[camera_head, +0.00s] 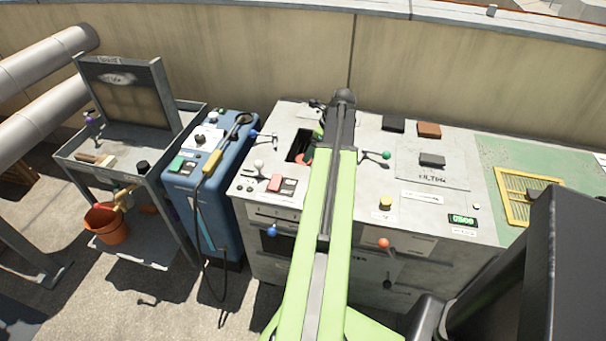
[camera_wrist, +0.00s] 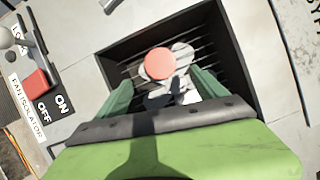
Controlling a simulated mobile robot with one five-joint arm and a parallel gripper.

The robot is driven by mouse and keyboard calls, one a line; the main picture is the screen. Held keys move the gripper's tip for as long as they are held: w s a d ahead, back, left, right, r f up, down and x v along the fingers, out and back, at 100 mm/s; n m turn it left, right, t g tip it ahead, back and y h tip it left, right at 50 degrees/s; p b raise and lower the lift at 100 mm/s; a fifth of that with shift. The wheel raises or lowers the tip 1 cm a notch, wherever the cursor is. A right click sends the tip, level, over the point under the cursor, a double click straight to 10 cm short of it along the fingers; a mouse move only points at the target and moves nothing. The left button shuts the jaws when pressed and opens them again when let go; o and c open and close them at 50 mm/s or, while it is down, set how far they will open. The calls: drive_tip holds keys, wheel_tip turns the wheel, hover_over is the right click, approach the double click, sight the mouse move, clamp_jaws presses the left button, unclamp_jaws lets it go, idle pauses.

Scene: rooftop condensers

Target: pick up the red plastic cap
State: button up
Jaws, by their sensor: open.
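The red plastic cap (camera_wrist: 160,63) is a round, salmon-red disc in the wrist view. It lies on or over crumpled grey-white scraps (camera_wrist: 183,88) inside a dark, finned recess (camera_wrist: 222,55). My gripper (camera_wrist: 162,80) is open, with one green finger on each side of the scraps. The cap shows just beyond the fingertips, roughly centred between them, and nothing is visibly held. In the head view a small red part of the cap (camera_head: 307,157) shows at the recess (camera_head: 297,146), beside my arm. My arm hides most of the gripper there.
The recess is set in a grey unit top (camera_head: 400,170) with levers, a red isolator switch (camera_wrist: 37,88), dark blocks and buttons around it. A blue machine (camera_head: 208,190) with a hose and a cart (camera_head: 75,150) stand left. A wall (camera_head: 220,60) runs behind.

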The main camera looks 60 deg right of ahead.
drive_tip(key=shift+w+f, duration=0.2)
drive_tip(key=shift+f, duration=0.2)
drive_tip(key=b+x, duration=0.5)
drive_tip(key=shift+s+f, duration=0.1)
drive_tip(key=shift+f, duration=0.2)
drive_tip(key=shift+r, duration=0.2)
drive_tip(key=shift+c, duration=0.4)
drive_tip(key=c, duration=1.3)
